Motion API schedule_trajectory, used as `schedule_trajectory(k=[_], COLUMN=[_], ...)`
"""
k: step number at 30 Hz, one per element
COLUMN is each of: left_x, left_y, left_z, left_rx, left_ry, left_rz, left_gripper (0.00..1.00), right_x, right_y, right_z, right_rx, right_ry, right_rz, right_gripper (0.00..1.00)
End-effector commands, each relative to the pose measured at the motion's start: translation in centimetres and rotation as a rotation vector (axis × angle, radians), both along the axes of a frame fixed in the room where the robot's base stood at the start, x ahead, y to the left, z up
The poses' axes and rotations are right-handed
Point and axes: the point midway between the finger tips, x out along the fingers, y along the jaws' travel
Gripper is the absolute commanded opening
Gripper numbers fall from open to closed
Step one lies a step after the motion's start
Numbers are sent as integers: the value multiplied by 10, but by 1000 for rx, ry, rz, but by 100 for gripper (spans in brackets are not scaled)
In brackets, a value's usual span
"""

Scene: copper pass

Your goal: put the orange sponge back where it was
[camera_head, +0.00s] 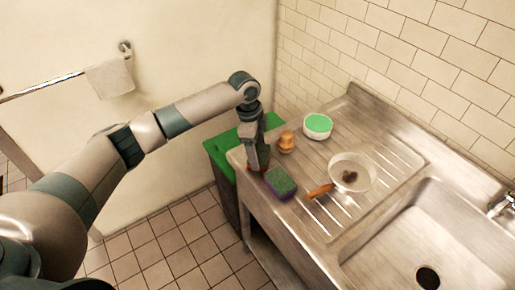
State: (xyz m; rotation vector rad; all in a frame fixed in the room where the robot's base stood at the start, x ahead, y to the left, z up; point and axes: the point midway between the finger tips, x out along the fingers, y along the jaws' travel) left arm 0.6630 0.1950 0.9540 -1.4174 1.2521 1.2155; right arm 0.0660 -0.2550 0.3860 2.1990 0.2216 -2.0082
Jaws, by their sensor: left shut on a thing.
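My left gripper (258,167) reaches down at the left end of the steel drainboard. It is shut on a small reddish-orange thing, likely the orange sponge, mostly hidden by the fingers; I cannot tell whether it touches the surface. A purple and green sponge (281,183) lies just right of the gripper on the drainboard. A small orange, knob-like object (287,142) stands behind it, apart from the gripper. My right gripper is not in view.
A white bowl with a green top (317,125) stands near the tiled wall. A pale bowl (352,173) with dark bits and an orange-brown stick (319,191) lie on the ribbed drainboard (392,165). The sink (425,235) is at right. A green-topped cabinet (217,150) adjoins at left.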

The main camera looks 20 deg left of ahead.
Motion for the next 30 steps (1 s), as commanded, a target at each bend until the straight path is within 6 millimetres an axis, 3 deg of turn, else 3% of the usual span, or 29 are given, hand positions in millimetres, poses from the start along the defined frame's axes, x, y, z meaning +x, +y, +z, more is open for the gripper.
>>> schedule_trajectory(k=[12, 13, 15, 30], left_x=[0, 0, 0, 1], left_y=[0, 0, 0, 0], left_z=[-7, -7, -6, 2], left_rx=[0, 0, 0, -1], left_ry=[1, 1, 0, -2], left_rz=[1, 1, 1, -1], left_gripper=[52, 78, 92, 92], right_x=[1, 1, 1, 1], right_y=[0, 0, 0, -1], right_z=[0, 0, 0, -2], right_rx=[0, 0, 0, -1], right_ry=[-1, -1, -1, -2], right_rz=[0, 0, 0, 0], right_gripper=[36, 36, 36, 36])
